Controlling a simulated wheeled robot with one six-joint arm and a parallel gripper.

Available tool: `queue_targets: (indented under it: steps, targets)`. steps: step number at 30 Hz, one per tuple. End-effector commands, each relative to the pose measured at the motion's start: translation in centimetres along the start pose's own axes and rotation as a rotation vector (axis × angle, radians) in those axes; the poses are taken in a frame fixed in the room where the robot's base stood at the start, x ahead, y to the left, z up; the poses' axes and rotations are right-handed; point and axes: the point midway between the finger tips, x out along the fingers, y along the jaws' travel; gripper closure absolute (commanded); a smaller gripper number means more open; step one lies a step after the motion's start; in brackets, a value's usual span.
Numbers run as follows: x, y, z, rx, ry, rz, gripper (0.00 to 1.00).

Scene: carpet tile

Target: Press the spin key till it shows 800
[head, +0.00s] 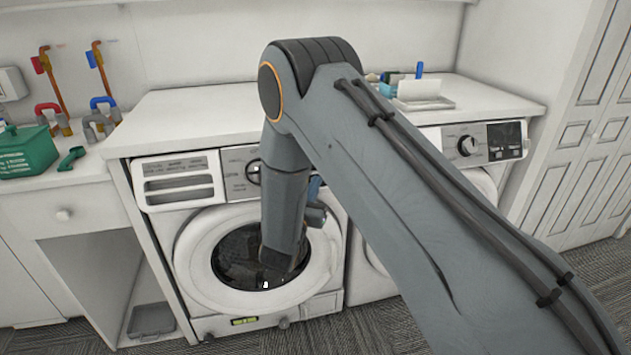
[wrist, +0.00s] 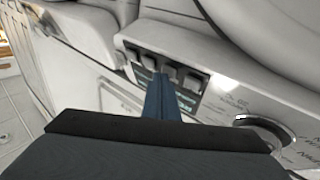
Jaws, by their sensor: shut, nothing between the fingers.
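The washing machine (head: 205,312) stands under the counter in the head view, with a round glass door and a control dial (head: 253,172). My arm covers the right part of its panel there. In the wrist view the panel appears turned around, with the dial (wrist: 264,130) at the right and a row of several grey keys (wrist: 192,79) beside a dark display (wrist: 186,101). My gripper (wrist: 162,82) is shut and empty, its blue fingers reaching to the key row and hiding part of the display. I cannot tell contact, which key is the spin key, or the value shown.
A second machine with a dial (head: 467,146) stands at the right. The counter (head: 190,112) holds a tray (head: 424,103) and small items. A green box (head: 25,152) and taps are at the left. Carpet floor (head: 375,335) shows in front.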

Motion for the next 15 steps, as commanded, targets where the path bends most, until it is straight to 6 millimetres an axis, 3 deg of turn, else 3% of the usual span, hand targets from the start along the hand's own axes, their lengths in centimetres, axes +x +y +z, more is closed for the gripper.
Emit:
queue_targets:
  steps: [15]
  targets:
    - [-0.98,0.69,-0.69,0.000,0.000,0.000,1.00]
